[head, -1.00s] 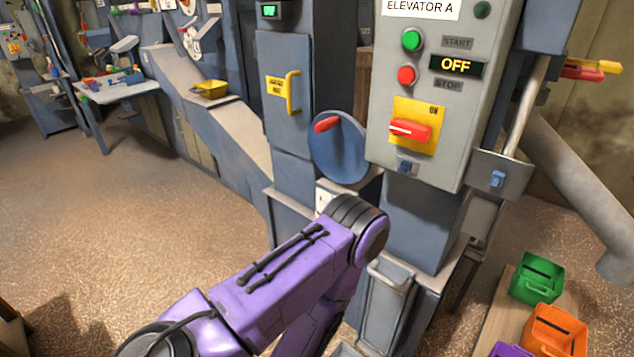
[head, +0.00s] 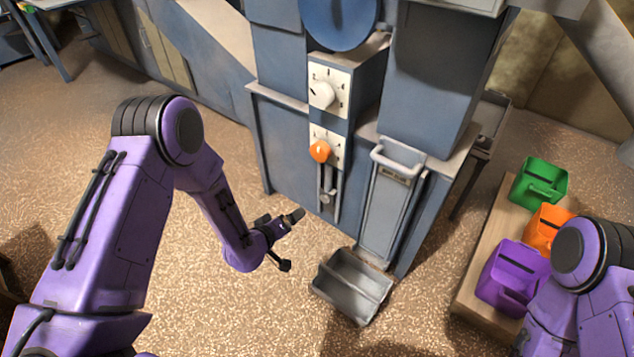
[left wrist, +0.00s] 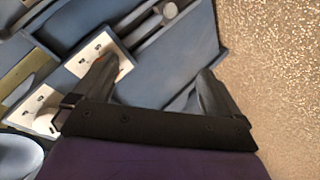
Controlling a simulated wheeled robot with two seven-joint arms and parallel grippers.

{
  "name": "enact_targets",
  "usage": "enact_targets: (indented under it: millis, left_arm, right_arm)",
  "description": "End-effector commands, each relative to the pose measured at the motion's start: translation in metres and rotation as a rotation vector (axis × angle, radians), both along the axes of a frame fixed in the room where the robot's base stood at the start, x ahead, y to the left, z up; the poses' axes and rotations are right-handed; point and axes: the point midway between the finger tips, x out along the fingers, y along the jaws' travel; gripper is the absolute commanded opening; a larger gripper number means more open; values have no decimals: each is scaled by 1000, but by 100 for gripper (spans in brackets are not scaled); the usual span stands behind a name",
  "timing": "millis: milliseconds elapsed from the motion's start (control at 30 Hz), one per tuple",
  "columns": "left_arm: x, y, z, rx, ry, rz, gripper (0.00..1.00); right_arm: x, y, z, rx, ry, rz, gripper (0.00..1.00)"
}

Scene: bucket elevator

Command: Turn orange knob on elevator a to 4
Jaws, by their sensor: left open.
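The orange knob (head: 320,151) sits on a white dial plate on the blue-grey elevator front, below a white knob (head: 321,94) on its own plate. The dial marks are too small to read. My left gripper (head: 291,240) is open and empty, below and left of the orange knob and apart from it. In the left wrist view my left gripper (left wrist: 158,72) has its fingers spread wide. One finger overlaps a white dial plate (left wrist: 88,52) there and hides most of its knob. My right gripper is out of view; only part of my right arm shows.
A metal bucket (head: 352,285) sits on the floor below a handled chute door (head: 393,200). Green (head: 539,182), orange (head: 548,228) and purple (head: 510,278) bins stand on a low board at right. A blue disc (head: 340,20) is above the dials. Floor left of the elevator is clear.

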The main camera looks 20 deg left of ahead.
Motion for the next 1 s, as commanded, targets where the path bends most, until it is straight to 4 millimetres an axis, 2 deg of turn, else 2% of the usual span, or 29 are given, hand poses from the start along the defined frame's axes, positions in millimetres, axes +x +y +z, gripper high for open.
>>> enact_targets:
  millis: [33, 100, 233, 333, 467, 567, 800, 1000]
  left_arm:
    - [38, 1, -26, -42, -106, -21, 98]
    - [78, 0, -14, -91, -230, -63, 98]
    - [126, 3, 16, -145, -400, -136, 98]
    - [142, 5, 35, -163, -472, -174, 98]
    - [153, 4, 48, -169, -505, -194, 98]
    - [167, -1, 49, -167, -507, -197, 98]
    - [218, -20, 46, -166, -506, -196, 98]
    - [243, -29, 48, -168, -502, -195, 98]
  right_arm:
    - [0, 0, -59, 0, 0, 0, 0]
    - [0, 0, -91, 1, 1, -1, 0]
    - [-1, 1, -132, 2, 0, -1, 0]
    - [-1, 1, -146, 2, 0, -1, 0]
    - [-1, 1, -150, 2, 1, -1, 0]
    - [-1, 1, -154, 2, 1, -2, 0]
    - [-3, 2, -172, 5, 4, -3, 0]
    - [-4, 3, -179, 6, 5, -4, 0]
